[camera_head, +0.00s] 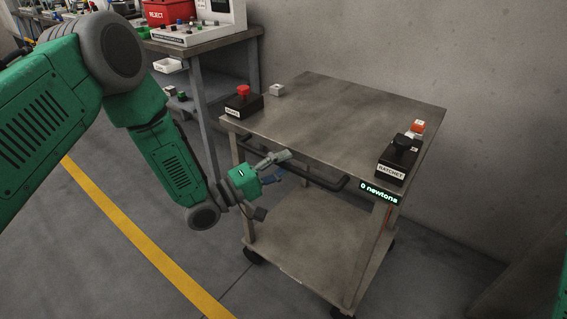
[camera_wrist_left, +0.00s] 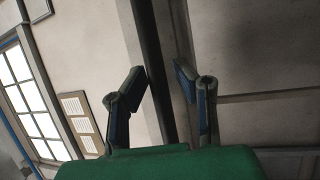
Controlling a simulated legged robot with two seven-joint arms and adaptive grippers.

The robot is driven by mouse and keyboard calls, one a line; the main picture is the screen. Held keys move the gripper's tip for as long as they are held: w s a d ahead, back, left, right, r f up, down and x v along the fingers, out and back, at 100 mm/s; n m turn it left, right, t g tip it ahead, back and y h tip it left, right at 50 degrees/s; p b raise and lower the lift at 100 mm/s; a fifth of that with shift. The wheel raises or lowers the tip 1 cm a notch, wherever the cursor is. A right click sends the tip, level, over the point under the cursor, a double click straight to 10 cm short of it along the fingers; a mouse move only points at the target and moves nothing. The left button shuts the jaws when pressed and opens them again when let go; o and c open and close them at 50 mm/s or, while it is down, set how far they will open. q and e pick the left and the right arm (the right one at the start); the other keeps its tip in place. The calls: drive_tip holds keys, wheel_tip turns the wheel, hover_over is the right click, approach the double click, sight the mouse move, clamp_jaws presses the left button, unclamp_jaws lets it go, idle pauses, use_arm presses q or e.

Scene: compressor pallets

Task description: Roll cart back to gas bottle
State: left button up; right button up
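The grey metal cart (camera_head: 340,112) stands against the wall, with a flat top, a lower shelf and wheels. A dark push handle (camera_head: 322,182) runs along its near side. My left gripper (camera_head: 279,166) is at this handle, towards its left part. In the left wrist view, the two fingers (camera_wrist_left: 160,80) are apart, with the dark handle bar (camera_wrist_left: 156,45) running between them; contact cannot be made out. My right gripper is not in view. No gas bottle shows in either view.
On the cart top are a red-button box (camera_head: 243,102), a small white box (camera_head: 277,90), a box labelled RATCHET (camera_head: 392,165) and an orange button (camera_head: 417,127). A "0 newtons" sign (camera_head: 379,192) shows at the handle's right. A workbench (camera_head: 205,42) stands behind left. Floor with a yellow line (camera_head: 140,240) is clear.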

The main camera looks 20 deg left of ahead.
use_arm(q)
clamp_jaws()
drive_tip(key=shift+a+f, duration=0.1)
drive_tip(key=shift+a, duration=0.25)
drive_tip(key=shift+s+d+f, duration=0.1)
drive_tip(key=shift+s+d, duration=0.05)
drive_tip(key=s+d, duration=0.5)
drive_tip(key=d, duration=0.8)
drive_tip(key=s+d+p, duration=0.1)
drive_tip(key=s+d, duration=0.3)
drive_tip(key=d, duration=0.9)
drive_tip(key=shift+s+f, duration=0.2)
drive_tip(key=shift+s, duration=0.2)
drive_tip(key=shift+o, duration=2.4)
unclamp_jaws()
drive_tip(key=shift+w+a+r, duration=0.1)
drive_tip(key=shift+r, duration=0.1)
